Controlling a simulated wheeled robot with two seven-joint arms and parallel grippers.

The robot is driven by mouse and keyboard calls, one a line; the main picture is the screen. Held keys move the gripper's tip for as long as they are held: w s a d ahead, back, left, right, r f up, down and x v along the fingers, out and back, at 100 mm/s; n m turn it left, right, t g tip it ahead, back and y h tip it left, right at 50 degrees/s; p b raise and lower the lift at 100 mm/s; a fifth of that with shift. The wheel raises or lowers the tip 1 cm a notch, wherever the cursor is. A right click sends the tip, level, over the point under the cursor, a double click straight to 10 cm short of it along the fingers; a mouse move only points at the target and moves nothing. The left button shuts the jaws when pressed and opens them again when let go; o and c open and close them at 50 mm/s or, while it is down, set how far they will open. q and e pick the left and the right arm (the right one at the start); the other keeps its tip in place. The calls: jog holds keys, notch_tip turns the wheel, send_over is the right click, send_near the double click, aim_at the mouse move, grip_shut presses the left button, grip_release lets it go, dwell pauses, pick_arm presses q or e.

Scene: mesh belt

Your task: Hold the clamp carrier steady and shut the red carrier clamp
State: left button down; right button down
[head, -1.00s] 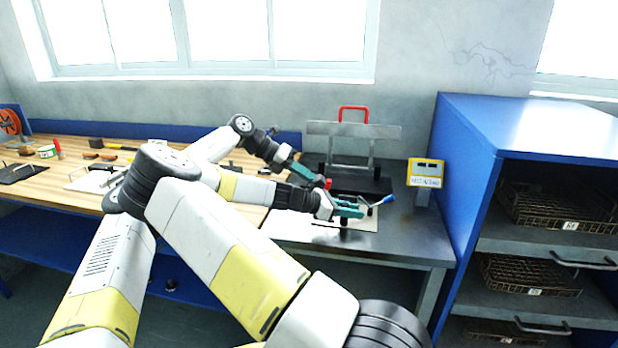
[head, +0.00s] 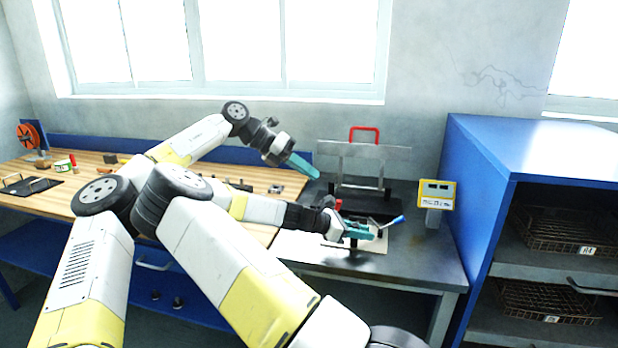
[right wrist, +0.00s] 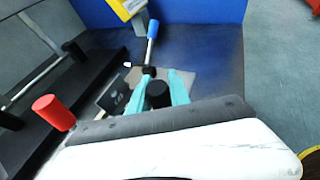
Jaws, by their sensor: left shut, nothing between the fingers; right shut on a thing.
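A red cylindrical knob (head: 338,204) stands upright beside the dark stand; it also shows in the right wrist view (right wrist: 53,111). I cannot tell whether this clamp is open or shut. My left gripper (head: 317,174) is shut and empty, above and left of the knob, apart from it. My right gripper (head: 368,234) is shut on a black upright post (right wrist: 158,94), which seems to belong to the clamp carrier. A dark block (right wrist: 115,97) lies beside the fingers. A blue-handled lever (head: 392,221) rises just beyond them. The carrier is partly hidden by my right gripper.
A metal-plate stand with a red top handle (head: 364,129) is behind. A yellow display box (head: 437,193) and a blue cabinet (head: 535,145) are at right. The dark bench (head: 420,265) has free room in front of the display box.

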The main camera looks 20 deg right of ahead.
jog(key=c, duration=1.1)
grip_release()
